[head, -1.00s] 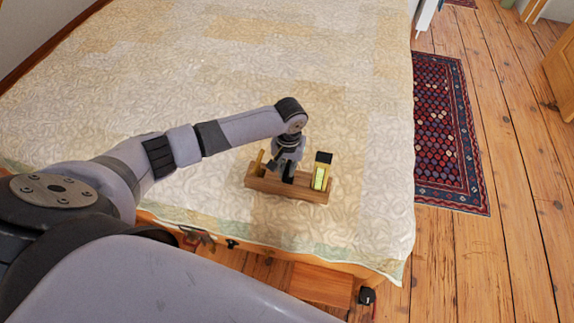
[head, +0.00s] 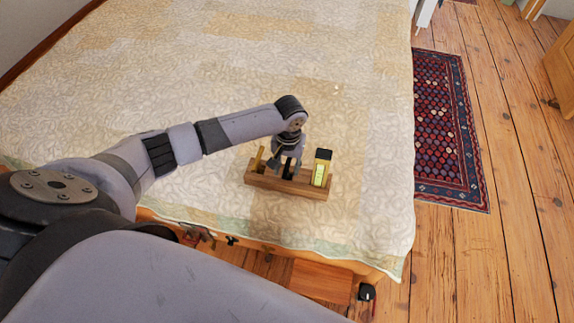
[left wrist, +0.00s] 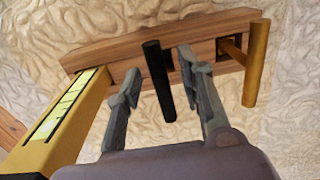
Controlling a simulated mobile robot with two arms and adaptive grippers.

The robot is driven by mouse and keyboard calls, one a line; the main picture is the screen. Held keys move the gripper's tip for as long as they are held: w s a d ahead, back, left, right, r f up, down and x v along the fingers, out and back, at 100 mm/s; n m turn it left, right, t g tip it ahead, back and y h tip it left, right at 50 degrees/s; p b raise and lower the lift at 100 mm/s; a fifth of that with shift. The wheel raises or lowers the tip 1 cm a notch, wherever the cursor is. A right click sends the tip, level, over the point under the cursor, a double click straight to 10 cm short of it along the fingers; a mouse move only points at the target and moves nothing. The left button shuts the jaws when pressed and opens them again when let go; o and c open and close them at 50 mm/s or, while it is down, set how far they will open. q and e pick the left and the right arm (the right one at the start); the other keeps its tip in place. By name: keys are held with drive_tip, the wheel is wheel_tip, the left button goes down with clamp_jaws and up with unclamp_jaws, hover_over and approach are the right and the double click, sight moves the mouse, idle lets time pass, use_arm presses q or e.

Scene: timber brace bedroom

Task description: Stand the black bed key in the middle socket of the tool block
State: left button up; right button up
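The wooden tool block (head: 262,183) lies on the bed, and its side shows in the left wrist view (left wrist: 105,53). The black bed key (head: 289,174) stands at its middle socket; its dark bar (left wrist: 158,82) shows in the left wrist view, with its foot partly hidden. My left gripper (head: 286,166) is just above the block. Its two fingers (left wrist: 157,92) are apart, one on each side of the key, with visible gaps. A yellow key (left wrist: 256,62) stands at one end and a yellow-black tool with a green panel (head: 320,172) at the other. My right gripper is not in view.
The quilted bed (head: 180,80) is clear around the block. Its front edge is close to the block. A patterned rug (head: 445,130) lies on the plank floor to the right. A wooden box (head: 320,280) and a small black item (head: 366,292) are on the floor below.

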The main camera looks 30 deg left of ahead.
use_arm(q)
wheel_tip(320, 180, up, 12)
idle(0.6)
drive_tip(key=shift+w+d, duration=0.1)
